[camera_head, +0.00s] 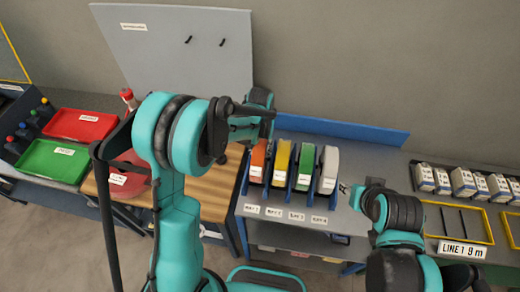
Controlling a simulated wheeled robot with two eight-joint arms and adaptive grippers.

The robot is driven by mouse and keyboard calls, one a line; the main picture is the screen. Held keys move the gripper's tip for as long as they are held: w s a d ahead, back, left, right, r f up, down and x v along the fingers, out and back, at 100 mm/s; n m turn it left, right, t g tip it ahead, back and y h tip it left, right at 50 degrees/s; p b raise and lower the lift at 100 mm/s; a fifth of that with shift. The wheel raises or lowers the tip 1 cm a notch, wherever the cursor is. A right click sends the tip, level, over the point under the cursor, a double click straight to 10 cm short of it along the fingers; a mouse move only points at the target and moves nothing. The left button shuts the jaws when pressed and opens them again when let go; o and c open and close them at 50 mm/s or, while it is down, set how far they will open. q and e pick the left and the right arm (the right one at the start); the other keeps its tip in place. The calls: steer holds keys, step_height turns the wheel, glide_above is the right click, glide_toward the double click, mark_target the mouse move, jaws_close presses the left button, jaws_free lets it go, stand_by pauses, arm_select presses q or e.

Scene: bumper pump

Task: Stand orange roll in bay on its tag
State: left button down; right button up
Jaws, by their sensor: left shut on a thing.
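The orange roll (258,161) stands upright at the left end of a row of coloured rolls, with a white label on its front. My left gripper (262,126) is at its top and shut on it; the fingers and the roll's upper edge are partly hidden by my arm. The leftmost bay's tag (251,208) is on the shelf edge in front of the orange roll. Whether the roll's base touches the shelf cannot be told. My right gripper (344,189) is right of the white roll, small and apart from the rolls; its finger state is unclear.
The yellow (280,163), green (304,167) and white (328,169) rolls stand to the right, with blue dividers between. A wooden bench (212,190) is left of the shelf. Red (82,124) and green (53,161) trays lie farther left. White boxes (462,183) stand at right.

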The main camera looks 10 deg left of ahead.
arm_select(q)
steer(key=shift+f, duration=0.15)
steer(key=c, duration=1)
jaws_free()
steer(key=shift+r, duration=0.4)
step_height(320, 180, up, 12)
steer(key=shift+f+p, duration=0.25)
steer(key=shift+p, duration=0.15)
steer(key=s+a+r+t, duration=0.1)
steer(key=s+a+t, duration=0.1)
steer(key=s, duration=0.4)
steer(key=s+a+r+t, duration=0.2)
steer(key=s, duration=0.4)
steer(key=s+a+r+t, duration=0.2)
steer(key=s+a+t, duration=0.1)
steer(key=s, duration=0.3)
steer(key=shift+s, duration=0.25)
